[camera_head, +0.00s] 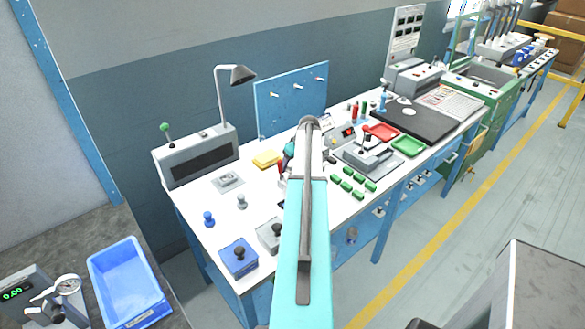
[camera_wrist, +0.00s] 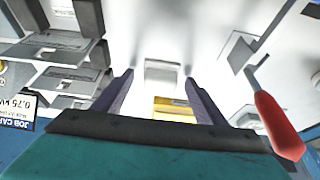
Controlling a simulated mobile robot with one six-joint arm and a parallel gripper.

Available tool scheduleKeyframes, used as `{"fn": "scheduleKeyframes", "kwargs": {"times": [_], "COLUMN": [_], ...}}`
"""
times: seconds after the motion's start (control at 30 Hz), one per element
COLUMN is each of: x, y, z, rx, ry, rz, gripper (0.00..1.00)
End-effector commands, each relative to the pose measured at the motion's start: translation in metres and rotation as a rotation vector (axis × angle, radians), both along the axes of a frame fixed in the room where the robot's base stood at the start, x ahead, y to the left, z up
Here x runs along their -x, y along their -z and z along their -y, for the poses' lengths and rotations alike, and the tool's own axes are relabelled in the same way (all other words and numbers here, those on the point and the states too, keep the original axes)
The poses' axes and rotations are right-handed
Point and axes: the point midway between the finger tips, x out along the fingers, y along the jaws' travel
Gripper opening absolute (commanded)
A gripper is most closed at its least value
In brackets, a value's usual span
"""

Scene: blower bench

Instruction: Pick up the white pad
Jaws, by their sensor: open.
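A small white pad (camera_wrist: 162,70) with a greyish near face lies on the white bench top in the wrist view. It shows between and beyond the two dark fingers of my gripper (camera_wrist: 159,77). The fingers are spread apart and nothing is held. I cannot tell the height of the fingertips above the pad. In the head view my arm covers the middle of the bench, and I cannot make out the pad or my fingers there.
A yellow block (camera_wrist: 174,108) lies close to the pad; it also shows in the head view (camera_head: 266,159). A red-handled tool (camera_wrist: 278,124) is at the right of the wrist view, and grey fixtures (camera_wrist: 68,75) are at the left. Several green blocks (camera_head: 347,187) lie right of my arm.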

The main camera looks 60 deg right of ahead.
Motion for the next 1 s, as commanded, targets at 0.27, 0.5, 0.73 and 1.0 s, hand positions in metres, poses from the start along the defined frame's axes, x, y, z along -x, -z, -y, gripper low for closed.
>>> {"fn": "scheduleKeyframes", "kwargs": {"times": [0.27,0.5,0.73,1.0], "x": [0.0,0.001,0.001,0.001], "y": [0.0,0.0,-0.001,-0.011], "z": [0.0,0.0,0.001,0.001], "rx": [0.0,0.0,0.001,0.002], "ry": [0.001,0.001,0.001,0.002], "rz": [0.0,0.0,0.0,0.0], "gripper": [0.45,0.21,0.21,0.21]}}
